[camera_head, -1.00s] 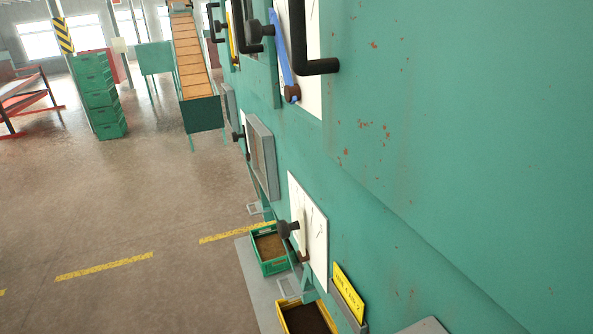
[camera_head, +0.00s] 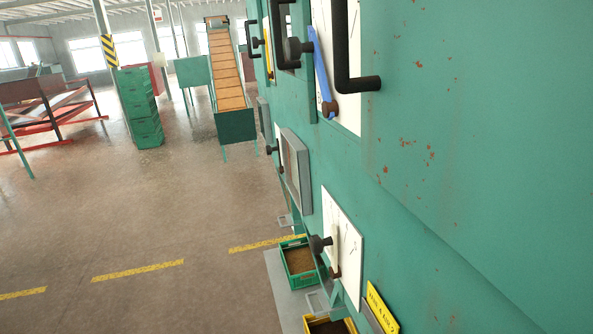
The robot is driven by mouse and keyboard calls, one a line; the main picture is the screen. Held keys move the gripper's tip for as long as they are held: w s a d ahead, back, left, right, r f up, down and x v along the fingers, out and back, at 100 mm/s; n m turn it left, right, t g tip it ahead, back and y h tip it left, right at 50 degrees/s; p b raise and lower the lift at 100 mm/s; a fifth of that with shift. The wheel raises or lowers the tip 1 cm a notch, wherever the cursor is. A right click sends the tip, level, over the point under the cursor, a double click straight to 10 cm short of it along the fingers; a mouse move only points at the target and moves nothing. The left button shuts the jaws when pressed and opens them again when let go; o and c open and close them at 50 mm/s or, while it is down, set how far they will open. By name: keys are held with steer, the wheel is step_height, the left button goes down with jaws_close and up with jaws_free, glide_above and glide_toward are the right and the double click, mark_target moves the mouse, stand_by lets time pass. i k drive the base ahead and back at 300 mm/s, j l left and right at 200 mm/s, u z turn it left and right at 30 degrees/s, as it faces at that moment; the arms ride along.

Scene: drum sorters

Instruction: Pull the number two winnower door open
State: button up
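A teal machine wall (camera_head: 470,120) with rust specks fills the right side, seen at a steep angle. A black bar handle (camera_head: 343,55) stands out from it near the top. Another black handle (camera_head: 283,40) is farther along, next to a blue lever (camera_head: 320,72) on a white plate. Lower, a white plate (camera_head: 343,245) bears a dark knob (camera_head: 320,243). Which door is number two I cannot tell; no such number is readable. My gripper is not in view.
A green crate (camera_head: 299,262) and a yellow crate (camera_head: 330,324), both with brown contents, stand below the wall. A yellow sign (camera_head: 381,307) sticks out low. An orange conveyor (camera_head: 228,80) and stacked green crates (camera_head: 138,105) stand farther back.

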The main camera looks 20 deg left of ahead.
mark_target(298, 90)
steer(key=i+j, duration=0.1)
steer(key=j, duration=0.35)
steer(key=j+u, duration=0.15)
steer(key=j, duration=0.25)
steer(key=i+j, duration=0.15)
steer(key=j, duration=0.3)
steer(key=i+j+u, duration=0.1)
steer(key=j, duration=0.3)
